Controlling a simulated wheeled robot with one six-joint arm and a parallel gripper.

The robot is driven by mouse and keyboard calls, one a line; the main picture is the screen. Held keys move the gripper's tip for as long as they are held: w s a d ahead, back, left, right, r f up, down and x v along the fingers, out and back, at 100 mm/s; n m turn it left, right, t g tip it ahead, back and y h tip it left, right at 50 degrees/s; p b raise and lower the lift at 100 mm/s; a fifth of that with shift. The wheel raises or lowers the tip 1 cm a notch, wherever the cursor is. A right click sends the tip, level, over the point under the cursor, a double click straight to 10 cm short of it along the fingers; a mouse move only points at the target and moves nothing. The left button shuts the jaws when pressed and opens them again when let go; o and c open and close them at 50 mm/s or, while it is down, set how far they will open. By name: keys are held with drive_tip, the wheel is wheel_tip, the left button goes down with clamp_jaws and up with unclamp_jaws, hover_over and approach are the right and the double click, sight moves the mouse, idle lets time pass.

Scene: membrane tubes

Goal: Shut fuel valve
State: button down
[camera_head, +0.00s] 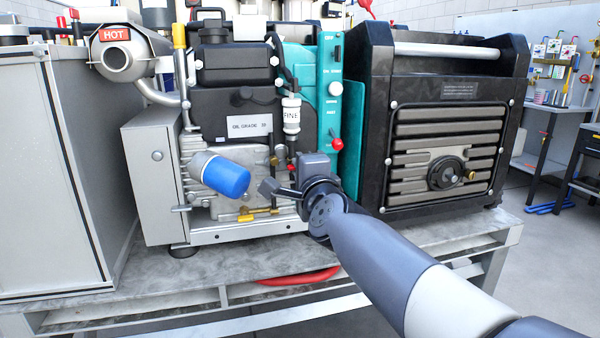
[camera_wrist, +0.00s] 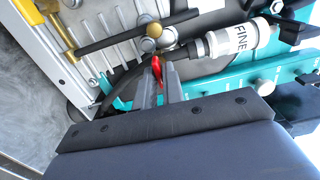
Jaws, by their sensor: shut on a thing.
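The fuel valve's red handle (camera_wrist: 156,66) shows in the wrist view between my two grey fingers, on the dark fuel line that runs to the white filter marked FINE (camera_wrist: 230,38). My gripper (camera_wrist: 158,80) is shut on this red handle. In the head view my gripper (camera_head: 291,182) is low at the front of the engine, just below the FINE filter (camera_head: 291,115). Only a small red bit of the handle (camera_head: 291,167) shows there. The valve body is mostly hidden, so I cannot tell the handle's exact angle.
A red-knobbed lever (camera_head: 337,144) sits on the teal panel right of my gripper. A blue oil filter (camera_head: 226,177) sticks out at the left, with a brass fitting (camera_head: 246,215) below. The black generator housing (camera_head: 446,130) stands at right. A brass ball (camera_wrist: 154,30) is near my fingertips.

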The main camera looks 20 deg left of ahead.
idle(0.4)
drive_tip(key=c, duration=1.6)
unclamp_jaws()
drive_tip(key=shift+p+v, duration=0.7)
drive_tip(key=shift+v, duration=4.7)
drive_tip(key=shift+a, duration=0.1)
drive_tip(key=b+x, duration=0.1)
drive_tip(key=x, duration=0.9)
drive_tip(key=shift+w+a, duration=0.1)
drive_tip(key=shift+w, duration=0.3)
drive_tip(key=shift+s, duration=0.1)
